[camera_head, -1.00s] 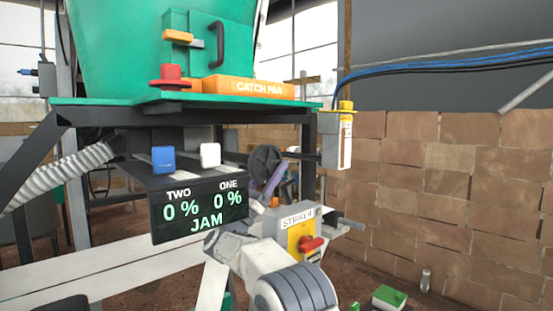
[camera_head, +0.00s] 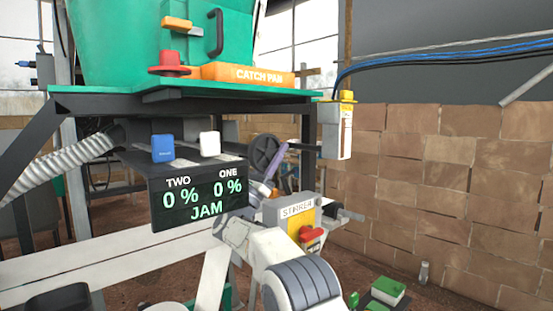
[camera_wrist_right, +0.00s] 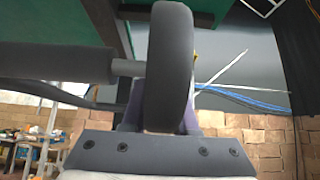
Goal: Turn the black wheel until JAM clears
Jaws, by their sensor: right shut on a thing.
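In the right wrist view the wheel's thick rim (camera_wrist_right: 168,60) sits between the two purple fingers. My right gripper (camera_head: 272,168), with purple fingers, is shut on the rim; the fingertips are partly hidden behind the rim in the wrist view (camera_wrist_right: 158,118). The black display (camera_head: 200,197) reads TWO 0 %, ONE 0 % and JAM in green. My left gripper is not in view.
The grey STIRRER box (camera_head: 290,212) with a red knob (camera_head: 312,234) stands close to my right arm. The orange CATCH PAN (camera_head: 247,75) and a red knob (camera_head: 168,64) are on the deck. Blue (camera_head: 162,148) and white (camera_head: 209,143) blocks sit above the display. A brick wall (camera_head: 430,190) closes the right.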

